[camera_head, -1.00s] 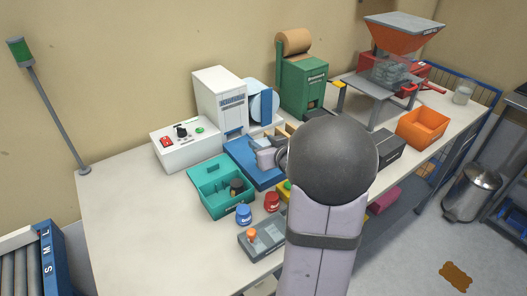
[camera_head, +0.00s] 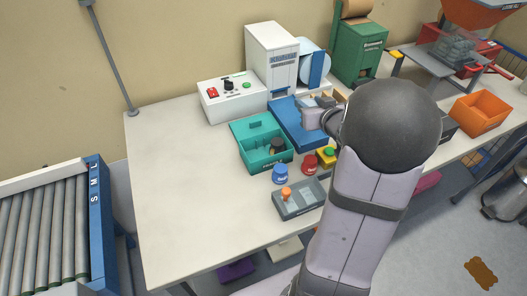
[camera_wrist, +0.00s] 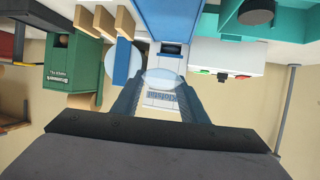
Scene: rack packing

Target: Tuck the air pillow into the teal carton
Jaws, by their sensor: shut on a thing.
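The open teal carton (camera_head: 270,168) stands on the table, with a dark round item (camera_head: 277,145) inside it. Its edge also shows at the upper right of the wrist view (camera_wrist: 287,22). My gripper (camera_wrist: 162,88) is shut on the pale, see-through air pillow (camera_wrist: 164,77), which shows between the fingertips in the wrist view. In the head view my gripper (camera_head: 315,117) is above the blue tray, to the right of the carton and apart from it. The pillow cannot be made out in the head view.
The blue tray (camera_head: 292,118) lies beside the carton. A blue jar (camera_head: 280,173), a red jar (camera_head: 309,164) and a grey control box (camera_head: 300,200) stand in front. A white machine (camera_head: 270,62) and a white button box (camera_head: 231,101) are behind. The table's left is clear.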

